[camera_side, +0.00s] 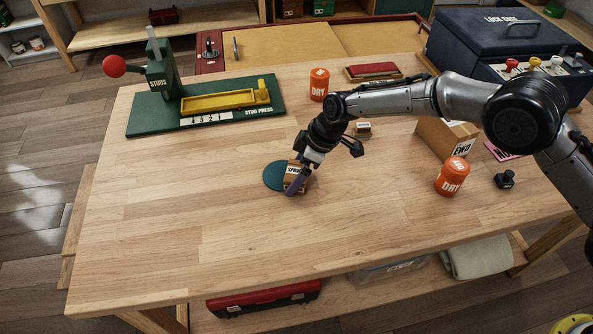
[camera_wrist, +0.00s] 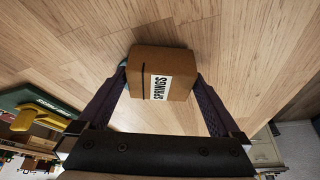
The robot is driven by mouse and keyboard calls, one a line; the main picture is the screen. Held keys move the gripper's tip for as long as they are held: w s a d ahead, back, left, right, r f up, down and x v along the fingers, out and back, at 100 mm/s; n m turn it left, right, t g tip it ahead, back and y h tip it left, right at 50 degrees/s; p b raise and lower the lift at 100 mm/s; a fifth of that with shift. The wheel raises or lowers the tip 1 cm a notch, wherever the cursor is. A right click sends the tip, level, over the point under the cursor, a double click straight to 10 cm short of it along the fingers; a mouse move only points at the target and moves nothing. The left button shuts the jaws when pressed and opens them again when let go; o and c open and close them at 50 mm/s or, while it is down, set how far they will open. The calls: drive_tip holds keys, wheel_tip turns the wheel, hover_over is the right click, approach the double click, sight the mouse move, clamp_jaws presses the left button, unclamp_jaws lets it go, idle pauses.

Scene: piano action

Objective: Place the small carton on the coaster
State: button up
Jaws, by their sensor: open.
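The small brown carton (camera_wrist: 161,75), with a white label reading SPRINGS, sits between the fingers of my gripper (camera_wrist: 161,88) in the wrist view. In the side view the carton (camera_side: 292,171) is at the right part of the round teal coaster (camera_side: 272,178), partly hidden by my gripper (camera_side: 296,180). My gripper is open, with one finger on each side of the carton. Only a sliver of the coaster (camera_wrist: 123,63) shows in the wrist view. I cannot tell whether the carton's whole base lies on the coaster.
A green stud press (camera_side: 205,110) stands at the back left. Orange DRY canisters stand behind (camera_side: 319,85) and to the right (camera_side: 452,176). A larger carton (camera_side: 444,137) and a small brown block (camera_side: 362,129) are on the right. The table's front and left are clear.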

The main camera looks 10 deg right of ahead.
drive_tip(key=v, duration=1.2)
drive_tip(key=shift+s+r, duration=0.1)
drive_tip(key=s+d+r+m+t, duration=0.1)
drive_tip(key=s+d+r+m, duration=0.1)
drive_tip(key=s+d+r, duration=0.4)
drive_tip(key=s+d+r+m+t+h, duration=0.1)
drive_tip(key=s+d+r+m, duration=0.1)
drive_tip(key=d+r, duration=0.45)
drive_tip(key=s+d+r+m, duration=0.2)
drive_tip(key=s+d+r, duration=0.2)
drive_tip(key=d, duration=0.5)
drive_tip(key=s+d+f+m+t+h, duration=0.1)
drive_tip(key=s+d+m, duration=0.2)
drive_tip(key=s+d, duration=0.3)
drive_tip(key=s+d+f+m+t+h, duration=0.1)
drive_tip(key=s+d+m, duration=0.3)
drive_tip(key=s, duration=1.2)
drive_tip(key=d+f+h, duration=0.1)
drive_tip(key=d, duration=0.2)
drive_tip(key=shift+d+m, duration=0.2)
drive_tip(key=shift+m, duration=0.1)
